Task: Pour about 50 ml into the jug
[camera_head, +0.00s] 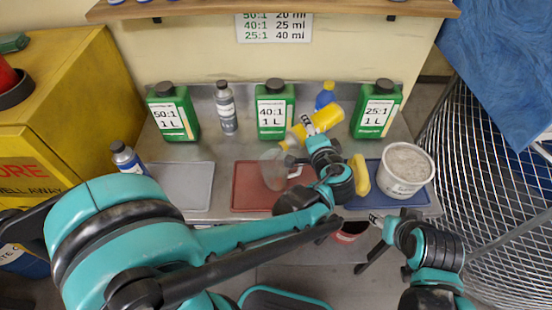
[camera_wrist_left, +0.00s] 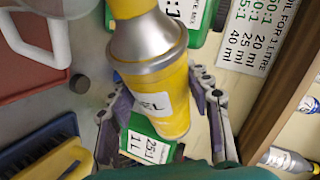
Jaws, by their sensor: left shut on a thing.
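My left gripper (camera_head: 311,127) is shut on a yellow bottle (camera_head: 326,117) with a silvery shoulder. In the left wrist view the yellow bottle (camera_wrist_left: 165,95) sits between the two fingers (camera_wrist_left: 160,110), its label partly visible. In the head view it is tilted, its neck end pointing down-left toward the clear jug (camera_head: 273,172). The jug stands upright on a red mat (camera_head: 250,194), partly behind my left arm; its handle shows in the left wrist view (camera_wrist_left: 58,40). No stream or liquid level is discernible. My right gripper (camera_head: 376,219) is low at the front edge, away from the jug; its finger opening is unclear.
Green cans labelled 50:1 (camera_head: 173,113), 40:1 (camera_head: 275,110) and 25:1 (camera_head: 376,109) line the back. A yellow-handled brush (camera_head: 359,175) and white tub (camera_head: 405,170) are right. The grey mat (camera_head: 184,186) is clear.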

